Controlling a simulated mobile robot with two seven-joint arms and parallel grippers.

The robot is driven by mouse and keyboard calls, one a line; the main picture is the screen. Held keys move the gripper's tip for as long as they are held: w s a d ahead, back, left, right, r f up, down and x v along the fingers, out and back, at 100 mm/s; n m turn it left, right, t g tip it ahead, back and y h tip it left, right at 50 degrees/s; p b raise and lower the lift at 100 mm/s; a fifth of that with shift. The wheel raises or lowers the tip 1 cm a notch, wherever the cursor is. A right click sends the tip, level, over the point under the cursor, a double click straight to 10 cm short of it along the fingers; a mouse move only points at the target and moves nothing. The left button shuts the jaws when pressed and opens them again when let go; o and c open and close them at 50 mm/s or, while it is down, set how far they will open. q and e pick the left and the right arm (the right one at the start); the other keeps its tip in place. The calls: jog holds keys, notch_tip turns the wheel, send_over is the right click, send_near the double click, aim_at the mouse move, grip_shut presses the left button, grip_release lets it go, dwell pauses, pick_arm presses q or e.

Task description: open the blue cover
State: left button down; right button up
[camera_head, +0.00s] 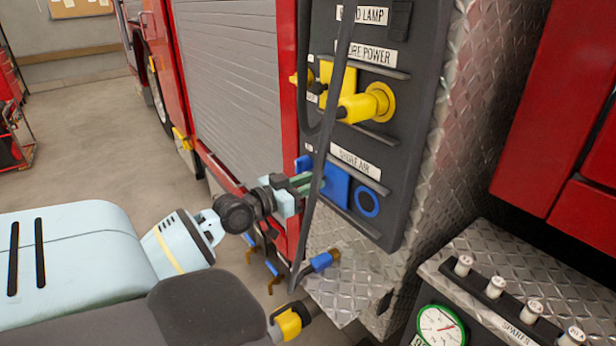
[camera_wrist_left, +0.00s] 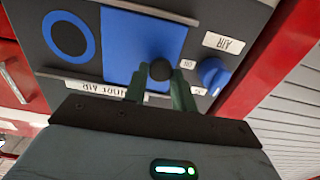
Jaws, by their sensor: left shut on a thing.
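The blue cover (camera_head: 337,183) is a flat square panel on the dark control panel, below the "SHORE AIR" label. It also shows in the left wrist view (camera_wrist_left: 125,45), between two rails. A dark round knob (camera_wrist_left: 160,72) stands out from it. Beside the cover, a blue ring (camera_head: 367,201) with a dark centre is uncovered; it shows in the left wrist view (camera_wrist_left: 68,33) too. My left gripper (camera_head: 304,184) reaches the cover, and its green fingers (camera_wrist_left: 160,82) are shut on the knob. A dark hose partly hides the cover in the head view. My right gripper is not in view.
Dark hoses (camera_head: 328,130) hang in front of the panel. A blue-ended connector (camera_head: 322,262) and a yellow-ended one (camera_head: 290,322) are below. A yellow cover and fitting (camera_head: 365,103) sit above. A blue dial (camera_wrist_left: 212,75) is beside the blue cover.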

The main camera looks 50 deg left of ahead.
pick_arm(q)
jog(key=c, duration=1.2)
grip_release()
jog(key=shift+o, duration=0.2)
jog(key=shift+s, duration=0.15)
jog(key=s+b, duration=0.1)
jog(key=s, duration=0.6)
jog(key=shift+s+a, duration=0.25)
jog(key=shift+a, duration=0.1)
